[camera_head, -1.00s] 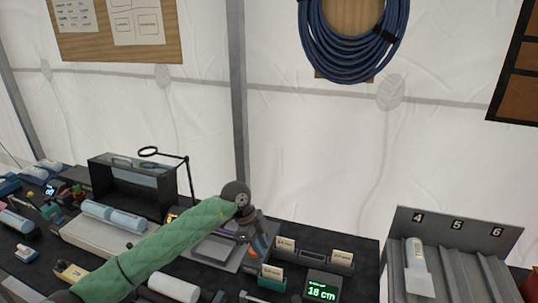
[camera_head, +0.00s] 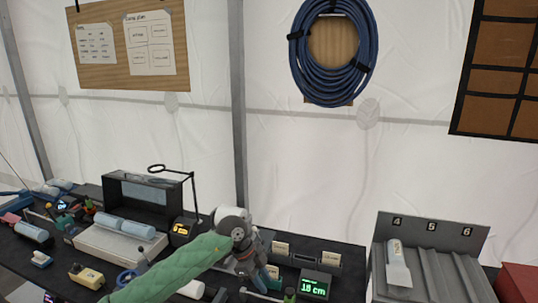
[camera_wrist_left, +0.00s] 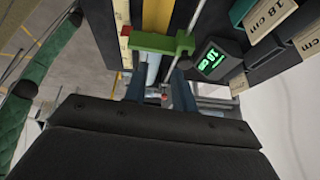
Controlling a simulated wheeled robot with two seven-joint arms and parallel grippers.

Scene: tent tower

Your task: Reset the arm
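My left arm, in a green quilted sleeve, comes in from the lower left in the head view. Its gripper (camera_head: 256,268) is above the middle of the dark workbench (camera_head: 35,262), left of the small display with green digits (camera_head: 314,286). In the left wrist view the two fingers of the left gripper (camera_wrist_left: 160,88) stand apart with nothing seen held between them. They point toward a green block (camera_wrist_left: 160,43) on a rod, but I cannot tell how far off it is. My right gripper does not show.
A grey slotted rack (camera_head: 433,262) marked 4, 5 and 6 stands at the right, with a pale tube (camera_head: 397,265) in slot 4. A black open box (camera_head: 150,197) and a thin ring stand (camera_head: 192,190) are behind the arm. Labelled holders (camera_head: 331,259) are right of the gripper.

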